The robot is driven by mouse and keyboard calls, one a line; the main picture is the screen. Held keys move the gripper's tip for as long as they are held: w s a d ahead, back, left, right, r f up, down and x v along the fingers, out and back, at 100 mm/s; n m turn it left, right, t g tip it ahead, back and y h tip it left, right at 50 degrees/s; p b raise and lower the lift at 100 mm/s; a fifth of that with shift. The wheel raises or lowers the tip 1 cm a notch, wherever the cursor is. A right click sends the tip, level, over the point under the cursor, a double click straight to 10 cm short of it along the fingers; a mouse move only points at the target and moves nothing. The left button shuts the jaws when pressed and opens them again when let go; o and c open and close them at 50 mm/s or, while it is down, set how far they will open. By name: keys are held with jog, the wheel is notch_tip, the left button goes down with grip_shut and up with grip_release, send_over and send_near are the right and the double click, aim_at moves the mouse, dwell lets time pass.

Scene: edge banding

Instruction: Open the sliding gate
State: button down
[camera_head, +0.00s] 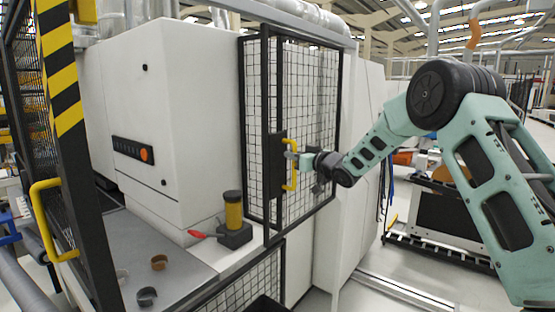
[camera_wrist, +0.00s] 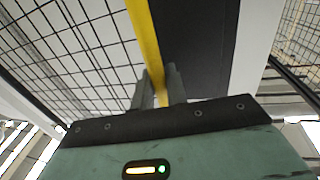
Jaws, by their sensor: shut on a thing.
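The sliding gate (camera_head: 310,100) is a black-framed wire mesh panel in front of the white machine. A yellow handle (camera_head: 291,170) stands upright on the dark plate at its edge. My gripper (camera_head: 290,156) reaches it from the right. In the wrist view, the two grey fingers of my gripper (camera_wrist: 157,88) are closed around the yellow handle (camera_wrist: 144,35), one on each side. The dark plate (camera_wrist: 200,45) lies behind the handle. The fingertips' contact is small in the head view.
A striped black-and-yellow post (camera_head: 60,70) with another yellow handle (camera_head: 47,215) stands at the left. Floor is open at the lower right of the gate.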

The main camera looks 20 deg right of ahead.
jog(key=shift+w+d+p, duration=0.25)
jog(key=shift+w+d, duration=0.45)
jog(key=shift+d, duration=0.3)
jog(key=shift+w+d+p, duration=0.2)
jog(key=shift+w+d, duration=0.45)
jog(key=shift+d, duration=0.3)
jog(key=c, duration=1.5)
grip_release()
jog(key=shift+s, duration=0.1)
jog(key=b+v, duration=0.5)
jog(key=v, duration=1.2)
jog(key=shift+b, duration=0.3)
jog(key=shift+s, duration=0.1)
